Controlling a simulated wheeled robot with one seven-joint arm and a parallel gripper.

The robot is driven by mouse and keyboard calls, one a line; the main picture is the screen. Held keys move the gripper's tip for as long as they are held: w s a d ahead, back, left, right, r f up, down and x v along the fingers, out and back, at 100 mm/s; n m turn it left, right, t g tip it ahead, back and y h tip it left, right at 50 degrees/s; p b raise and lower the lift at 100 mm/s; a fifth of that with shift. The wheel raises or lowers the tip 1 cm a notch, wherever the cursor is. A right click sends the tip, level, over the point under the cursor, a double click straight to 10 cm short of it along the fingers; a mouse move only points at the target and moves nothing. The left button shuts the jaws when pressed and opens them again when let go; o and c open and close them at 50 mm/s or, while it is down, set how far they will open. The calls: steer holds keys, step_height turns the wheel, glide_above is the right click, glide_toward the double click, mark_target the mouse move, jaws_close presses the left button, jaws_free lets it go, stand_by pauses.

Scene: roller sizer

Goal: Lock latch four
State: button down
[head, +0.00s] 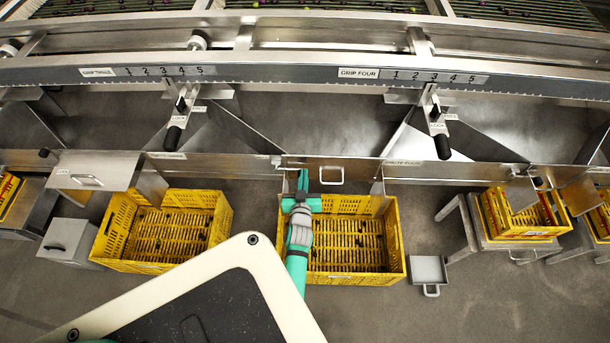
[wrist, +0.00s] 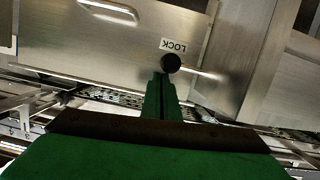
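Gate four is the steel plate with a bar handle (head: 331,181) above the middle yellow crate. The handle (wrist: 110,10) also shows in the wrist view. My green gripper (head: 303,172) is at the left part of this plate. In the wrist view a round black latch knob (wrist: 171,62) sits just beyond my fingertips (wrist: 161,78), beside the LOCK label (wrist: 173,46). A thin rod (wrist: 205,75) runs sideways from the knob. The fingers look shut, close together, and the knob is at their tips, not clearly between them. Contact is unclear. In the head view my gripper hides the knob.
The middle yellow crate (head: 398,235) is below my arm, with another crate (head: 103,243) to the left. A grip lever with a black knob (head: 442,147) hangs to the upper right. A grey pan (head: 428,270) lies on the floor. An open plate (head: 108,168) juts out at left.

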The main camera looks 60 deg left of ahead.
steer(key=shift+d+f, duration=0.2)
steer(key=shift+f, duration=0.3)
steer(key=shift+r, duration=0.1)
steer(key=s+d+r, duration=0.3)
steer(key=d+r, duration=0.4)
steer(key=d, duration=0.1)
steer(key=shift+s+d, duration=0.3)
steer(key=shift+d, duration=0.05)
steer(key=shift+d, duration=0.1)
stand_by(0.3)
